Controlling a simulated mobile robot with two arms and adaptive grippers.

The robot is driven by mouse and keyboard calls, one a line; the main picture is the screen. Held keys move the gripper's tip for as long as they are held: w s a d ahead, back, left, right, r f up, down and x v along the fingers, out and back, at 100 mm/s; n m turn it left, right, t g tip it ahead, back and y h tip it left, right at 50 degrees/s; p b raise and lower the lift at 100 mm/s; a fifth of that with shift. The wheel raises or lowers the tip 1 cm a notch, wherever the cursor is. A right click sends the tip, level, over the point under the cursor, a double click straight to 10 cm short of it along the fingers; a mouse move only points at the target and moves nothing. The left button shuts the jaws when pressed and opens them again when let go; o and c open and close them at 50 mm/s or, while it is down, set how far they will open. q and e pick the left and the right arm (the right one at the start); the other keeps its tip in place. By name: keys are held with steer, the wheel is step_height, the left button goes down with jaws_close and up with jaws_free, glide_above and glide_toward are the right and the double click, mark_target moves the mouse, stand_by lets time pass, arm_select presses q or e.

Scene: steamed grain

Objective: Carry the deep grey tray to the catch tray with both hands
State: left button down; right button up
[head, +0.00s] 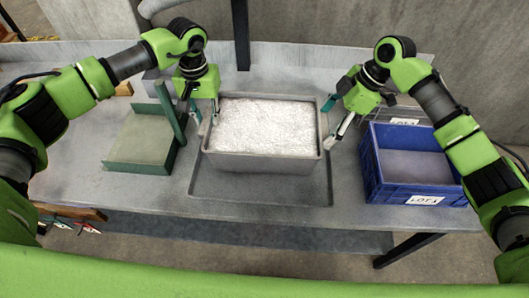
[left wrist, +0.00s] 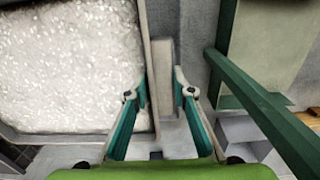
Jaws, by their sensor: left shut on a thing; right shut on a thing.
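The deep grey tray (head: 262,163) is full of white grain (head: 265,125) and looks level. It lies over the back part of the shallow catch tray (head: 262,190), whose front strip shows bare. I cannot tell whether it touches the catch tray. My left gripper (head: 205,115) is shut at the deep tray's left end; in the left wrist view its fingers (left wrist: 163,95) lie either side of a grey handle block (left wrist: 162,65) beside the rim. My right gripper (head: 335,125) is shut at the right end; its exact contact is too small to see.
A green tray (head: 140,165) with an upright green bar (head: 170,110) stands close left of my left gripper. A blue labelled crate (head: 373,180) stands right, with a grey labelled container (head: 405,113) behind it. The table's front edge is near.

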arm_select(q)
steer(key=shift+w+f+b, duration=0.1)
steer(key=shift+f+b, duration=0.6)
steer(key=shift+b, duration=0.05)
arm_select(e)
steer(key=shift+w+f, duration=0.15)
steer(key=shift+f, duration=0.45)
arm_select(q)
steer(key=c, duration=2.1)
jaws_free()
steer(key=shift+f, duration=0.25)
arm_select(e)
steer(key=o, duration=1.8)
steer(key=shift+f, duration=0.3)
steer(key=shift+c, duration=0.2)
arm_select(q)
steer(key=o, duration=0.4)
steer(key=shift+s+r, duration=0.15)
steer(key=shift+s, duration=0.05)
arm_select(e)
steer(key=o, duration=0.3)
steer(key=shift+s+r, duration=0.15)
steer(key=shift+s, duration=0.05)
arm_select(q)
steer(key=shift+s+r, duration=0.1)
steer(key=shift+s, duration=0.05)
arm_select(e)
steer(key=shift+o, duration=0.2)
steer(key=shift+s+r, duration=0.1)
steer(key=shift+s, duration=0.05)
